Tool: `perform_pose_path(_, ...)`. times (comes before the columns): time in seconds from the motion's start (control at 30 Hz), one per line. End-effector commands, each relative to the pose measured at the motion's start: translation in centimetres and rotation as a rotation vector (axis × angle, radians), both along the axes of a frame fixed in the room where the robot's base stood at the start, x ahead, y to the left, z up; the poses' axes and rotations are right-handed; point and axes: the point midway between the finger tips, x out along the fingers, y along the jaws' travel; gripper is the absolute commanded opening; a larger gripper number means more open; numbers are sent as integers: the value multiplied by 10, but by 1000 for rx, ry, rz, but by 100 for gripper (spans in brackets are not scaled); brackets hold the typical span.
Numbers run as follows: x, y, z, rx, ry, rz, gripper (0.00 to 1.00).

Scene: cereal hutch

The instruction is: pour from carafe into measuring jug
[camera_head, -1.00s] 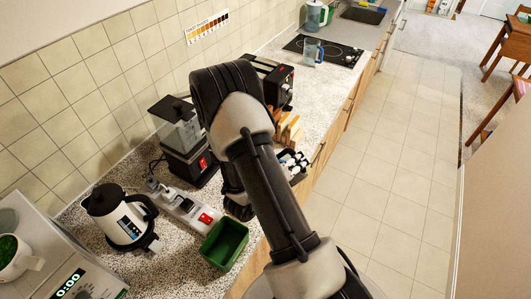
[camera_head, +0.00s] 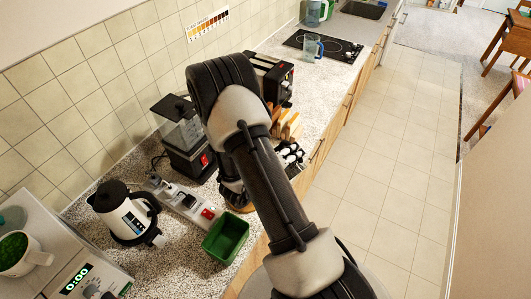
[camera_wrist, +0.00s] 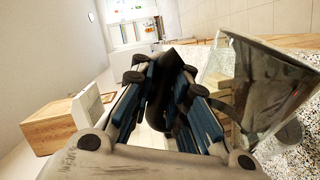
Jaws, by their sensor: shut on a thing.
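My gripper (camera_wrist: 165,100) is shut on a black handle (camera_wrist: 168,85) between its blue-padded fingers in the wrist view. A clear glass vessel (camera_wrist: 268,85), which looks like the carafe, is beside the fingers at the right; I cannot tell what is in it. In the head view my arm hides the carafe and most of the gripper. A clear bluish jug (camera_head: 313,46), which looks like the measuring jug, stands at the near edge of the black hob at the far end of the counter, well apart from my gripper.
A toaster (camera_head: 272,75) stands behind my arm. The counter before the hob (camera_head: 325,78) and the floor (camera_head: 385,150) are clear.

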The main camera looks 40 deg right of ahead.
Motion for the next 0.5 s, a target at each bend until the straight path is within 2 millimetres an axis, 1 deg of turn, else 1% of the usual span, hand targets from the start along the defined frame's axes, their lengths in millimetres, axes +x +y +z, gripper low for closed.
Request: perform_pose_path(0.5, 4, 0, 5, -4, 24, 0, 0)
